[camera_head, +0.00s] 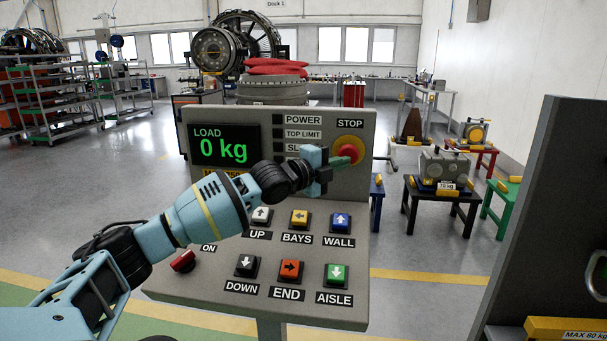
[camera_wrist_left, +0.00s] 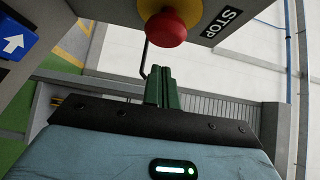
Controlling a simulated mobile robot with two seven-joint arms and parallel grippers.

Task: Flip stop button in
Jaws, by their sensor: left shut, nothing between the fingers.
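The red STOP button (camera_head: 347,149) sits on a yellow round base at the upper right of the grey control panel (camera_head: 225,290). In the left wrist view the red button (camera_wrist_left: 166,29) is at the top, next to the STOP label. My left gripper (camera_head: 345,158) reaches in from the left across the panel, its green fingers in front of the button and partly hiding it. In the left wrist view its fingers (camera_wrist_left: 162,84) are together and empty, just below the button in the picture. I cannot tell whether they touch it. My right gripper is not in view.
The panel carries a green LOAD display (camera_head: 224,145), several push buttons, and a red ON control (camera_head: 183,261) at left. A dark upright panel (camera_head: 550,200) stands close at right. Small tables with weights (camera_head: 445,168) stand behind. The floor between is clear.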

